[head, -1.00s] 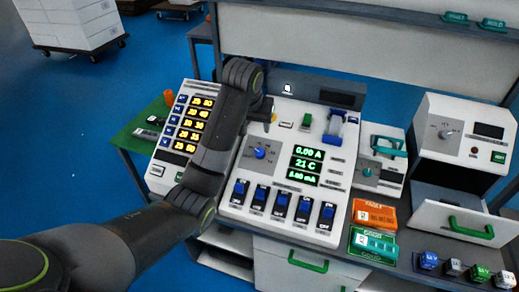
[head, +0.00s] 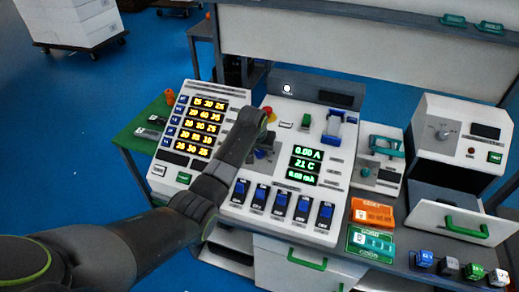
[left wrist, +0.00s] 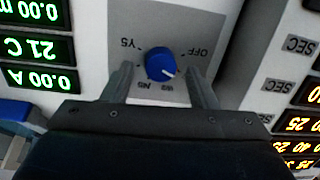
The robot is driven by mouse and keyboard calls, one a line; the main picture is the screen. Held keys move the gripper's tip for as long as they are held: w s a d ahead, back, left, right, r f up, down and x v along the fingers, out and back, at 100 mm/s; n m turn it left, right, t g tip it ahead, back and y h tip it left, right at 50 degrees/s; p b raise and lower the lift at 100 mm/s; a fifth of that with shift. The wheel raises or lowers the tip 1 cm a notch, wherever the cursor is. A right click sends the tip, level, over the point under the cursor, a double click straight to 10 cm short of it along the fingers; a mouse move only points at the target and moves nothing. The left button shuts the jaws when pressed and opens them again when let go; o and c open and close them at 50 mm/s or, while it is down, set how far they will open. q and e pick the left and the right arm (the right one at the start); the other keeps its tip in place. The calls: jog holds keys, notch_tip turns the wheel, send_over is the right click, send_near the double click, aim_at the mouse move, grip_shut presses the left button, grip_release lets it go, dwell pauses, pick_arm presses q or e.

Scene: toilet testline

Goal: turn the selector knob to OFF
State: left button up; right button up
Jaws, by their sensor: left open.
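The selector knob (left wrist: 162,64) is a blue round dial on a grey plate in the left wrist view, which shows the labels upside down. Its white mark points to the lower right. The OFF label (left wrist: 200,53) is at the upper right of the plate and another label is at the upper left. My left gripper (left wrist: 160,72) is open, with one finger on each side of the knob; I cannot tell whether they touch it. In the head view my left gripper (head: 263,152) is over the knob's part of the white console (head: 336,208) and largely hides the knob.
Blue rocker switches (head: 280,200) stand in a row below the knob area. Green readouts (head: 304,164) are to its right, and a red button (head: 268,112) is above. A panel of yellow readouts (head: 200,127) stands on the left.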

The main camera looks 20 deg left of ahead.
pick_arm(q)
jog(key=shift+w+f, duration=0.2)
jog(key=shift+f, duration=0.3)
jog(key=c, duration=1)
jog(key=shift+o, duration=0.2)
jog(key=shift+r+n+p, duration=0.15)
jog(key=shift+n+p, duration=0.35)
jog(key=shift+p, duration=0.05)
jog(key=n+p, duration=0.2)
jog(key=n, duration=0.1)
jog(key=shift+a, duration=0.1)
jog(key=n+p, duration=0.2)
jog(key=n, duration=0.2)
jog(key=shift+n, duration=0.4)
jog(key=shift+h, duration=0.3)
